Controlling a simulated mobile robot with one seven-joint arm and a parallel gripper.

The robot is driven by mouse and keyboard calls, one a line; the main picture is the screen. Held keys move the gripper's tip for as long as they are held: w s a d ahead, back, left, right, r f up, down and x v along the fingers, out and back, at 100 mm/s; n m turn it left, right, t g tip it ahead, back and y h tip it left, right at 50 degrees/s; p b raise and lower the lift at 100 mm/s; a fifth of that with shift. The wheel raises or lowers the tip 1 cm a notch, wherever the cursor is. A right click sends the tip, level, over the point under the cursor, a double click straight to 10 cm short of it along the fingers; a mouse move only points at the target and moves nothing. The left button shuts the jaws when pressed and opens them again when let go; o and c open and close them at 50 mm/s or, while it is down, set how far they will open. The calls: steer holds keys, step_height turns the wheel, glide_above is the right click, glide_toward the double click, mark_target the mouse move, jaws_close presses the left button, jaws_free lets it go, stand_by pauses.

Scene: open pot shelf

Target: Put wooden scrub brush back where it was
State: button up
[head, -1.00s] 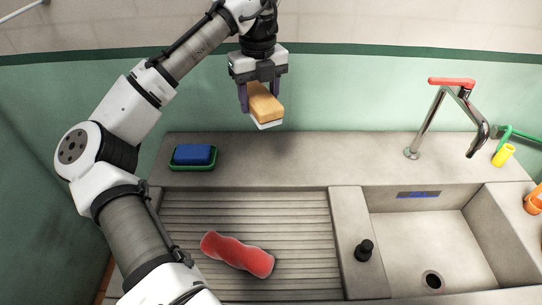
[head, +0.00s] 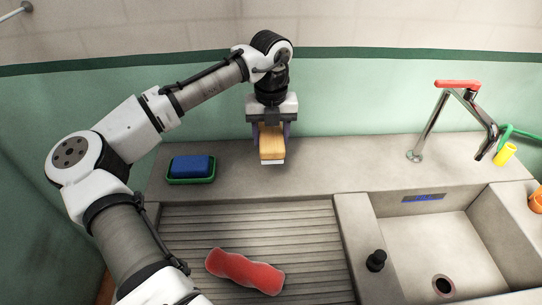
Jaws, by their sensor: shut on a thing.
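The wooden scrub brush (head: 272,143) has a tan wooden block on top and a white edge of bristles below. My gripper (head: 271,132) is shut on it from above, with a finger on each side. The brush is at the back ledge (head: 330,155) of the sink unit, right of the green soap tray. I cannot tell whether its bristles touch the ledge or hang just above it.
A blue sponge (head: 191,166) sits in a green tray (head: 191,181) to the left. A red cloth-like thing (head: 245,271) lies on the ribbed drainboard (head: 310,250). The tap (head: 430,125) and basin (head: 430,245) are at right. The ledge between brush and tap is clear.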

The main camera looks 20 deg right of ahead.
mark_target(271, 132)
step_height(271, 132, down, 8)
steer(key=shift+f+p, duration=0.1)
steer(key=shift+p, duration=0.3)
steer(key=o, duration=0.9)
steer(key=shift+f, duration=0.1)
steer(key=shift+o, duration=0.2)
step_height(271, 132, up, 12)
steer(key=shift+r+b, duration=0.15)
steer(key=shift+b, duration=0.5)
